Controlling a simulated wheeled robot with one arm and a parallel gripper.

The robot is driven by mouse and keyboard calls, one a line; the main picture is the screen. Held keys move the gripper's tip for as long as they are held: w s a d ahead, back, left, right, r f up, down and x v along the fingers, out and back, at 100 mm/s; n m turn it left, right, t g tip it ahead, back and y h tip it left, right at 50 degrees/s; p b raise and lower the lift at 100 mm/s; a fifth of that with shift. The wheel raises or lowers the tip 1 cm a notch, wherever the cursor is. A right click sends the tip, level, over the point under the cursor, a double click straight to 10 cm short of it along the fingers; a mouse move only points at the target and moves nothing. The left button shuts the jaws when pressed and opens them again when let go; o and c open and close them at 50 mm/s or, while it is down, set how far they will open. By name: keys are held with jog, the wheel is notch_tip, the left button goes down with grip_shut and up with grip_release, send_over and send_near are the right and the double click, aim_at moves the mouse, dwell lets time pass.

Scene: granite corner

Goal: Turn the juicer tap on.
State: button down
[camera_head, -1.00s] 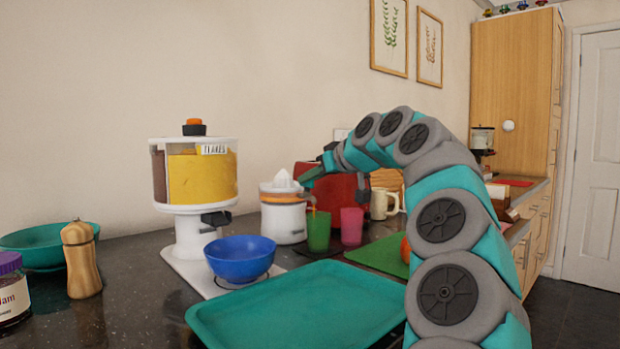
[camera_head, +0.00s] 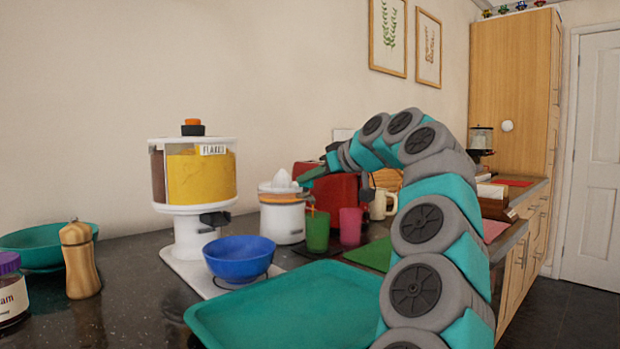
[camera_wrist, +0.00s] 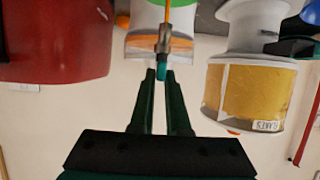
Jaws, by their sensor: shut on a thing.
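The white juicer (camera_head: 283,222) with an orange band and a ridged cone stands on the counter against the wall. In the wrist view, which is upside down, the juicer (camera_wrist: 143,47) is at the top centre. Its grey tap has a teal lever tip (camera_wrist: 162,74). My gripper (camera_wrist: 161,76) has its two dark fingers close together on this lever. In the head view my gripper (camera_head: 304,182) is at the juicer's front right, and the tap is small there. A thin orange line, like juice, runs from the spout towards the green cup (camera_head: 318,232).
A pink cup (camera_head: 350,226) and red toaster (camera_head: 328,186) stand right of the juicer. The flakes dispenser (camera_head: 192,185) and blue bowl (camera_head: 239,259) are to the left. A teal tray (camera_head: 290,308) lies in front. A green mat (camera_head: 371,254) is beside my arm.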

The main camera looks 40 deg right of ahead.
jog(key=c, duration=0.9)
grip_release()
jog(key=shift+s+r, duration=0.1)
jog(key=v, duration=0.7)
jog(key=shift+s+b, duration=0.25)
jog(key=shift+b, duration=0.05)
jog(key=shift+s, duration=0.1)
